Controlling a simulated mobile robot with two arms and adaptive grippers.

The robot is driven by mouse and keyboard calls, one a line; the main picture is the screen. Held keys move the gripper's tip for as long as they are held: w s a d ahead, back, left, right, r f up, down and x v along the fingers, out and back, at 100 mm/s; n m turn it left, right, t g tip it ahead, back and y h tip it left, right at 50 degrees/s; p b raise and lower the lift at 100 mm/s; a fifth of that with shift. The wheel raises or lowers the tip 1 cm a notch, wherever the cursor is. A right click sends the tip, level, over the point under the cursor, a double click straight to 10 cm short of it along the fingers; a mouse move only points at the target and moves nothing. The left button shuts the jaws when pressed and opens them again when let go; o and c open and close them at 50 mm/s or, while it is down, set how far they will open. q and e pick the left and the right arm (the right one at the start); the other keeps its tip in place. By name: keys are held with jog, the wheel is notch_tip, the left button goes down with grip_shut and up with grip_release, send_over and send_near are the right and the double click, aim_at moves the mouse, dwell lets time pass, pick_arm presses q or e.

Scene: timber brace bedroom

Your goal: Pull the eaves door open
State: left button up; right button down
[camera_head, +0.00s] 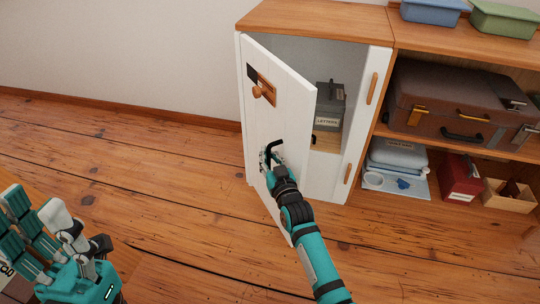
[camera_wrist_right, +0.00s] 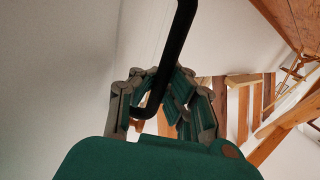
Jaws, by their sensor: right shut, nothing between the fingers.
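The white eaves door (camera_head: 285,120) of the cabinet stands ajar, hinged at its left edge and swung outward. It has a black handle (camera_head: 275,143) low down and a small wooden knob on a plate (camera_head: 262,90) near the top. My right gripper (camera_head: 268,158) is at the black handle; its fingers are shut with nothing clamped between them. In the right wrist view the black bar (camera_wrist_right: 178,50) runs down in front of or between the fingers (camera_wrist_right: 165,95); I cannot tell which. My left gripper (camera_head: 55,235) is open and empty at the lower left, far from the door.
Inside the cabinet is a grey box labelled LETTERS (camera_head: 328,108). Right of it, shelves hold a brown suitcase (camera_head: 455,100), a red box (camera_head: 460,178) and a wooden crate (camera_head: 508,196). Blue and green bins (camera_head: 505,18) stand on top. The floor (camera_head: 150,150) left of the door is clear.

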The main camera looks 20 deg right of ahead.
jog(key=c, duration=2)
grip_release()
jog(key=shift+s+f, duration=0.15)
jog(key=shift+f, duration=0.15)
jog(key=shift+c, duration=0.2)
jog(key=o, duration=0.5)
jog(key=shift+s+d+r, duration=0.1)
jog(key=shift+s+r, duration=0.1)
jog(key=shift+r, duration=0.05)
jog(key=shift+c, duration=0.2)
jog(key=shift+o, duration=1.2)
jog(key=shift+w, duration=0.1)
jog(key=s, duration=1.2)
jog(key=shift+d, duration=0.35)
